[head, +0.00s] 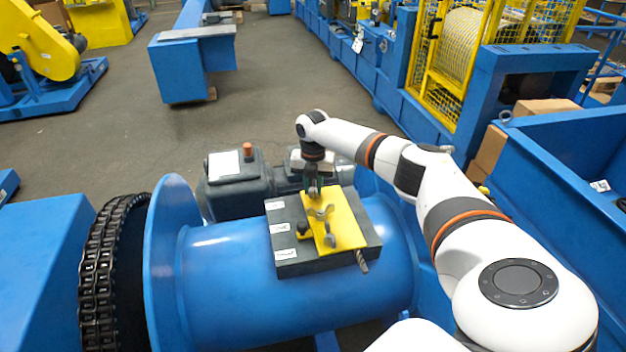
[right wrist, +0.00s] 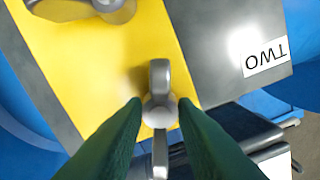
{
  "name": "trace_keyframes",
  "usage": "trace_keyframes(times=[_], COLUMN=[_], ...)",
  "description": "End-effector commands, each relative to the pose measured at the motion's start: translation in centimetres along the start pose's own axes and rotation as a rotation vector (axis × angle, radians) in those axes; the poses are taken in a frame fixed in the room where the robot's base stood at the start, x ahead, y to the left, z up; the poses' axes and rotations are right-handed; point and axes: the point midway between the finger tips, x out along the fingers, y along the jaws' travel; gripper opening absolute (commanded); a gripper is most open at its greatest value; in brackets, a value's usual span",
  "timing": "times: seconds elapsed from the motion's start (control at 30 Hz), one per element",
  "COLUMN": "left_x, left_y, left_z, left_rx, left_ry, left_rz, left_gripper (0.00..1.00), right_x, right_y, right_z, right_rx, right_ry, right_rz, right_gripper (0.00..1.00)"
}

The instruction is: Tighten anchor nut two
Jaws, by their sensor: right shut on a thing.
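A dark grey block (head: 300,267) with a yellow plate (head: 346,222) sits on top of the blue drum (head: 225,275). Grey wing nuts stand on the plate, one at its middle (head: 321,213) and one nearer its front (head: 330,240). My right gripper (head: 314,192) is at the plate's far end, pointing down. In the right wrist view its green fingers (right wrist: 158,112) are shut on a grey wing nut (right wrist: 159,76). A white label reading TWO (right wrist: 265,58), upside down, lies on the grey surface to its right. Another wing nut (right wrist: 115,10) shows at the top. My left gripper is out of view.
A dark motor housing (head: 235,180) stands just behind the drum. A black chain (head: 100,260) runs around the wheel at left. Blue machinery (head: 560,150) lines the right side.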

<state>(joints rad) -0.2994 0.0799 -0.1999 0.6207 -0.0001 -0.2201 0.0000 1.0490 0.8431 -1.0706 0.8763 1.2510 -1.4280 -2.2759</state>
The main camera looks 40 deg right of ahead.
Motion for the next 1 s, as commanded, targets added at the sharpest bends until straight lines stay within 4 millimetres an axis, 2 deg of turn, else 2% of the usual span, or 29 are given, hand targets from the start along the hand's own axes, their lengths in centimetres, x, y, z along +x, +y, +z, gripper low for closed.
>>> trace_keyframes(times=[0.1,1.0], left_x=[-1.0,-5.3], left_y=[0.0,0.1], left_z=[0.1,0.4], left_rx=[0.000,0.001], left_ry=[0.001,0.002], left_rz=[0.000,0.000], left_gripper=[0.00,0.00], right_x=[-0.3,-0.3], right_y=[0.0,0.0], right_z=[0.0,-0.1], right_rx=[0.114,0.968], right_ry=[-0.001,0.002], right_rz=[-0.001,-0.002], right_gripper=[0.03,0.03])
